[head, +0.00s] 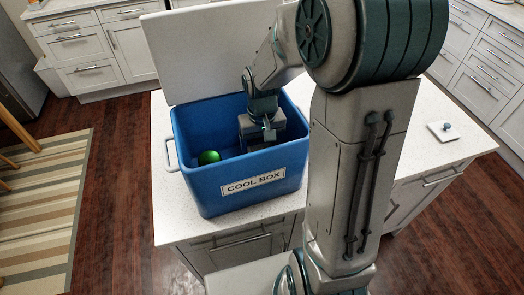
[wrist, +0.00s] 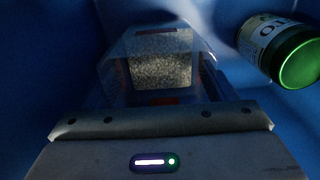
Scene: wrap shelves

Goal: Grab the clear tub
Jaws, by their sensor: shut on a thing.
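The clear tub (wrist: 160,58) is see-through with grainy grey contents, and it shows in the wrist view inside the blue cool box. My gripper (wrist: 160,85) is shut on it, with the tub between the fingers. In the head view my gripper (head: 262,133) reaches down into the right part of the cool box (head: 240,190). The box's front wall and my gripper hide the tub there.
A jar with a green lid (head: 208,157) lies in the box to the left; the wrist view shows this jar (wrist: 280,50) close on the right. The box's white lid (head: 205,55) stands open behind.

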